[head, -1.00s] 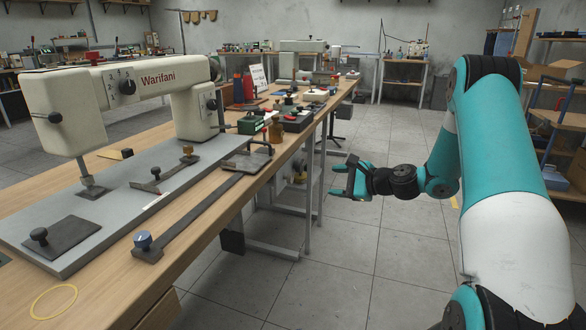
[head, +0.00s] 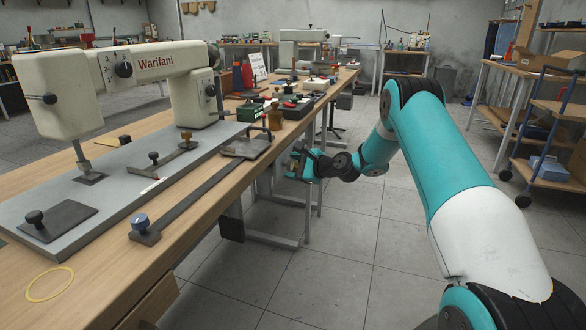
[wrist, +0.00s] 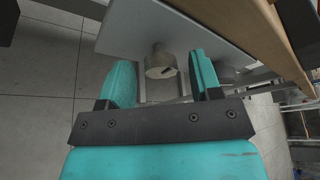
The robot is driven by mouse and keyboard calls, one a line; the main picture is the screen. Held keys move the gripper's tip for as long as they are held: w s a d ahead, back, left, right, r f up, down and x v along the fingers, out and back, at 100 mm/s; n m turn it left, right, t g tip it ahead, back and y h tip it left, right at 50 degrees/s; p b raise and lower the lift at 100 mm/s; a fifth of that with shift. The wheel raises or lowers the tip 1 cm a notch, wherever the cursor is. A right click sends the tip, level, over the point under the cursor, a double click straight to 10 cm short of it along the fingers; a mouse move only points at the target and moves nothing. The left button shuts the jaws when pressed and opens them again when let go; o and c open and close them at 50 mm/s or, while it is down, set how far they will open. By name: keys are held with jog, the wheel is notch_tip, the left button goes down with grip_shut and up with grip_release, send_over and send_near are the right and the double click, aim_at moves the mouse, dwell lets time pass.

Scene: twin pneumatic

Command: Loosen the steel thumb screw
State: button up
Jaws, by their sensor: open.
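My gripper (head: 292,166) is beside the right edge of the workbench, a little below its top, in the head view. In the wrist view my gripper (wrist: 160,66) is open and empty, with its two teal fingers apart. A pale grey round knob-like part (wrist: 160,62) with a dark slot shows beyond and between the fingertips, against a grey plate (wrist: 150,25). On the bench are a dark knob (head: 154,156), a brass-coloured knob (head: 186,135), a blue-topped knob (head: 140,222) and a black knob (head: 35,217). I cannot tell which part is the steel thumb screw.
The cream Warifani machine (head: 150,65) stands on a grey base plate (head: 105,205) on the wooden workbench (head: 110,270). Bench legs and crossbars (head: 270,236) stand close to my gripper. A blue trolley (head: 545,150) is at the right.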

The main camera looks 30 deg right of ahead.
jog(key=shift+w+a, duration=0.1)
jog(key=shift+w, duration=0.25)
jog(key=c, duration=0.9)
jog(key=shift+c, duration=0.2)
